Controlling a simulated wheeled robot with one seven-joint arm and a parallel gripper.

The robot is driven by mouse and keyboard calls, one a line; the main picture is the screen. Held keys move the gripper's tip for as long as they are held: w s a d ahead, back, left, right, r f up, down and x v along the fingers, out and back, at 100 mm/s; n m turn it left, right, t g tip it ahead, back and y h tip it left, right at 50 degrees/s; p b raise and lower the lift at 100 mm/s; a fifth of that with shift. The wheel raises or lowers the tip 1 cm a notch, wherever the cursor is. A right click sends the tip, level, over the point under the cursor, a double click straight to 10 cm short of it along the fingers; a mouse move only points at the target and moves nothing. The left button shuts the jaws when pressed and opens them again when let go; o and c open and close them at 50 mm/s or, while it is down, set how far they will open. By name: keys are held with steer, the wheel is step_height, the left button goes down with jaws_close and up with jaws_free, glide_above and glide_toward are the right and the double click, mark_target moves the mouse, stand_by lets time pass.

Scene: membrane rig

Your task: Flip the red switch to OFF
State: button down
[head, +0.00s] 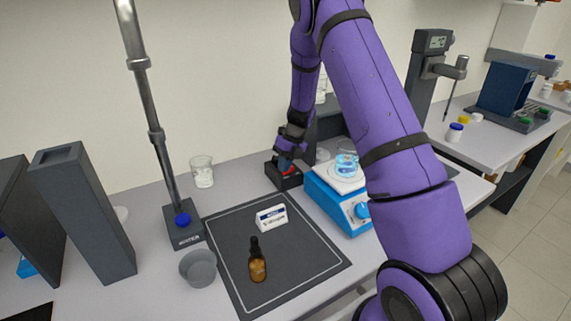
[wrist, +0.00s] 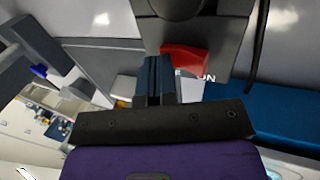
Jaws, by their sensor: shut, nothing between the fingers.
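The red switch (head: 288,171) sits on a small black box (head: 284,181) at the back of the bench, left of the blue stirrer. In the wrist view the red switch (wrist: 187,57) is a tilted rocker on its dark housing (wrist: 215,35), with white lettering ending in "N" beside it. My gripper (head: 284,163) points down over the box. In the wrist view my gripper (wrist: 157,62) is shut and empty, its fingertips close beside the red rocker. I cannot tell whether they touch it. The fingers partly hide the switch in the head view.
A blue stirrer (head: 338,204) bearing a beaker (head: 346,165) stands just right of the box. A dark mat (head: 305,262) with a brown dropper bottle (head: 257,262) and a white labelled box (head: 271,218) lies in front. An empty-looking beaker (head: 202,172) stands left.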

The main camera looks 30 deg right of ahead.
steer(key=shift+d, duration=0.35)
steer(key=shift+d+r, duration=0.2)
steer(key=shift+d, duration=0.4)
